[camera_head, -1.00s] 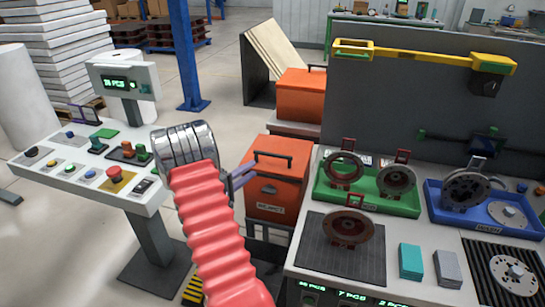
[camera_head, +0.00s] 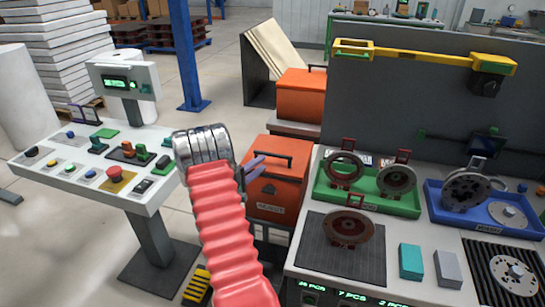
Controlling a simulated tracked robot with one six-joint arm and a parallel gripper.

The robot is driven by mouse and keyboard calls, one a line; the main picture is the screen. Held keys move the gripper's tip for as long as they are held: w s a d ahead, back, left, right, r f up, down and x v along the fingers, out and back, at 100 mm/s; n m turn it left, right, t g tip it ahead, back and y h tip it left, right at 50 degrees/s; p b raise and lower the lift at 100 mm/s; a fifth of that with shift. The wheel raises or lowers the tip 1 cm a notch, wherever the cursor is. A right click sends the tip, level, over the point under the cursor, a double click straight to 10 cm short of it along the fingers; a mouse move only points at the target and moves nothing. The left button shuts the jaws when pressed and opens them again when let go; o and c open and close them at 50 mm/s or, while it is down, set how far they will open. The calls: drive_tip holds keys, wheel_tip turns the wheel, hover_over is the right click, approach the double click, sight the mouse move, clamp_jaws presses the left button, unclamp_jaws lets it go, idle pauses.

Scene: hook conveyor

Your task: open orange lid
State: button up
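An orange box (camera_head: 277,193) marked as reject stands left of the workbench. Its orange lid (camera_head: 277,157) is shut and has a dark bar handle (camera_head: 268,157) on top. My gripper (camera_head: 250,168) shows only as purple-grey finger parts past the chrome wrist and red ribbed sleeve of my arm. It is at the left side of the box, just left of the handle. Part of it is hidden behind my wrist, and I cannot tell whether it touches the lid or how wide its fingers are.
A second orange box (camera_head: 300,97) stands behind. The workbench on the right holds a green tray (camera_head: 370,200) and a blue tray (camera_head: 435,215) with round metal parts. A control panel (camera_head: 75,180) with buttons stands left. Open floor lies between panel and box.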

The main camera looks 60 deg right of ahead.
sight(272, 156)
drive_tip(key=x, duration=0.8)
drive_tip(key=shift+s+d, duration=0.1)
drive_tip(key=shift+d, duration=0.15)
drive_tip(key=shift+c, duration=0.6)
clamp_jaws()
drive_tip(key=shift+a+f, duration=0.15)
